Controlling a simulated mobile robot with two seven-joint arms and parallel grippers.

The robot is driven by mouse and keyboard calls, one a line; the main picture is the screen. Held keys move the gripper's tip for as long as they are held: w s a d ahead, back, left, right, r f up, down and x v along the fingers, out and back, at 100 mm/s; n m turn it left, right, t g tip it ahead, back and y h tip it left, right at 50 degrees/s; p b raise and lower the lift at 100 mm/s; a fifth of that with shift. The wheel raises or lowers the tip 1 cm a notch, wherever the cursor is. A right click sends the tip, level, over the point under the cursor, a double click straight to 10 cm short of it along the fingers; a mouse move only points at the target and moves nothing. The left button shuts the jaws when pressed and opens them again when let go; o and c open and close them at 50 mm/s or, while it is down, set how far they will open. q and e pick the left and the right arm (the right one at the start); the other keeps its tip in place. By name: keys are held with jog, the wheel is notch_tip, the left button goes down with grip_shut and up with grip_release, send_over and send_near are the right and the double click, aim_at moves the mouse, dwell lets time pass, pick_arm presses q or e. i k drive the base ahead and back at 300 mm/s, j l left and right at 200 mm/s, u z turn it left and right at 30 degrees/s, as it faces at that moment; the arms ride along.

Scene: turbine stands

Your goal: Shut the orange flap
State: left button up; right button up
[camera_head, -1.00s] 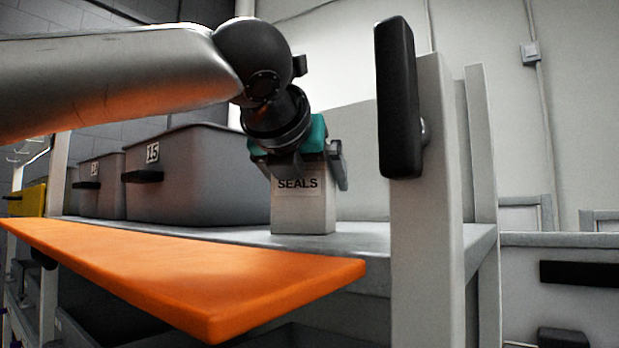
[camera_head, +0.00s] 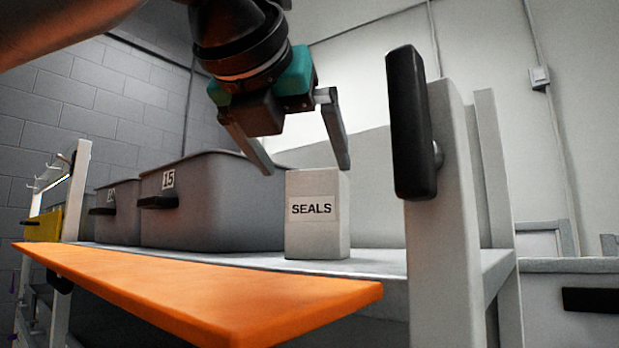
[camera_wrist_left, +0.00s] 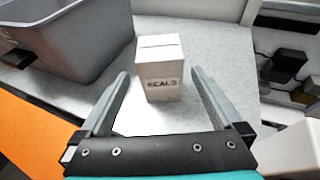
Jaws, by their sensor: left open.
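The orange flap (camera_head: 215,297) sticks out level from the front edge of the shelf, folded down flat in the head view. Its edge also shows at the left of the left wrist view (camera_wrist_left: 28,135). My left gripper (camera_head: 309,169) is open and empty above the shelf. Its fingers are spread in front of and above a white box marked SEALS (camera_head: 318,215), which stands upright on the shelf. In the left wrist view the box (camera_wrist_left: 160,75) stands beyond the fingertips, apart from them. My right gripper is not in view.
A grey bin marked 15 (camera_head: 213,205) stands left of the box, with another grey bin (camera_head: 118,212) beyond it. A white post (camera_head: 440,230) with a black handle (camera_head: 410,122) rises at the right. The shelf top (camera_head: 375,263) is bare between box and post.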

aim_at(202, 306)
jog(key=k+j, duration=0.15)
jog(key=k, duration=0.35)
jog(key=k+j, duration=0.2)
jog(key=k, duration=0.25)
jog(key=k+j, duration=0.15)
jog(key=k, duration=0.35)
